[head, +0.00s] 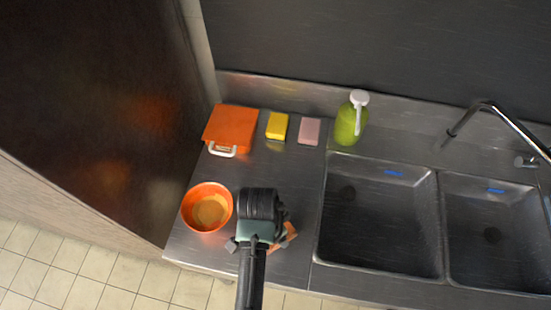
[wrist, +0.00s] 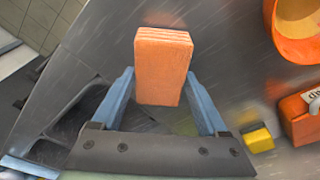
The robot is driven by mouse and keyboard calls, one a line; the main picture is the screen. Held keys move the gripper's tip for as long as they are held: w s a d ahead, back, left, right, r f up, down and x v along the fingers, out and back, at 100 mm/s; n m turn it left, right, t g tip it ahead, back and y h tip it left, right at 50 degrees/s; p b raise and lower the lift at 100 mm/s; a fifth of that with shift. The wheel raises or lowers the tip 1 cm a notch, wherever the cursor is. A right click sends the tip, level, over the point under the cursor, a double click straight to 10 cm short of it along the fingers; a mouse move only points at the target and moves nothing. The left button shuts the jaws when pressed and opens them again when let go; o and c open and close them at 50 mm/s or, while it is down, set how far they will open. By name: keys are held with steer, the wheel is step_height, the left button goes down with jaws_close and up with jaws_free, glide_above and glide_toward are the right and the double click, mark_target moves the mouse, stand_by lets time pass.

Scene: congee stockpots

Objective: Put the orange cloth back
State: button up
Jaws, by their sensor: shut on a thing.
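The orange cloth (wrist: 163,65) is a folded block with layered edges. It sits between the two blue-grey fingers of my gripper (wrist: 160,80) in the wrist view, and the gripper is shut on it. In the head view my gripper (head: 260,242) is over the front of the steel counter, right of the orange bowl. Only a corner of the cloth (head: 291,231) shows there, at the gripper's right side; the rest is hidden beneath it. I cannot tell how high the cloth is above the counter.
An orange bowl (head: 190,222) stands left of my gripper. An orange case with a white handle (head: 231,126), a yellow sponge (head: 277,125), a pink sponge (head: 309,131) and a green pump bottle (head: 347,128) line the back. Two sink basins (head: 380,220) lie right. The counter's middle (head: 270,170) is clear.

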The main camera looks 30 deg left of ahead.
steer(key=shift+f, duration=0.55)
steer(key=o, duration=1.1)
steer(key=r, duration=0.4)
steer(key=s+r, duration=0.1)
steer(key=r, duration=0.3)
steer(key=a+r, duration=0.1)
steer(key=r, duration=0.3)
steer(key=shift+s+b, duration=0.25)
steer(key=shift+b, duration=0.05)
